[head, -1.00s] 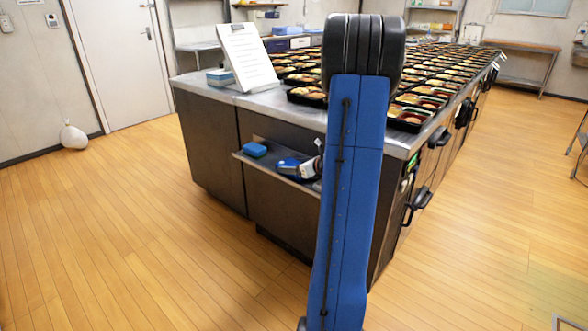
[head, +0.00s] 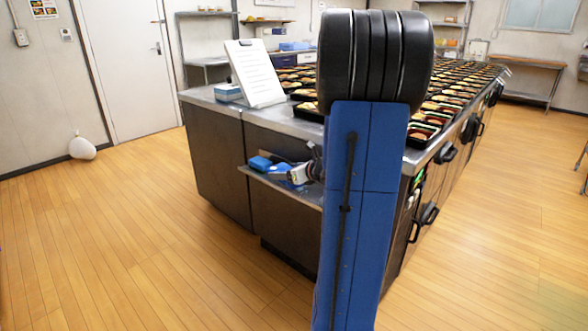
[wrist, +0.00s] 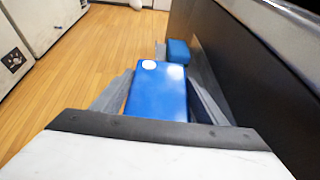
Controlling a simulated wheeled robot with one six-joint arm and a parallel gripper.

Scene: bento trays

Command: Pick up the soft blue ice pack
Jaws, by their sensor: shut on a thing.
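The blue ice pack (wrist: 157,95) is a rounded blue block with a pale round spot on its top. It lies between the two grey fingers of my gripper (wrist: 160,98) in the wrist view, with a finger along each side. My gripper is shut on it. In the head view my white gripper (head: 299,174) holds the pack (head: 280,169) at the low shelf; whether the pack touches the shelf is unclear. My blue arm hides the shelf's right part.
A second blue block (head: 260,162) sits at the shelf's (head: 268,179) left end, just beyond the pack; it also shows in the wrist view (wrist: 178,52). The counter (head: 275,124) overhangs the shelf, with bento trays (head: 310,110) and a clipboard (head: 255,75) on top.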

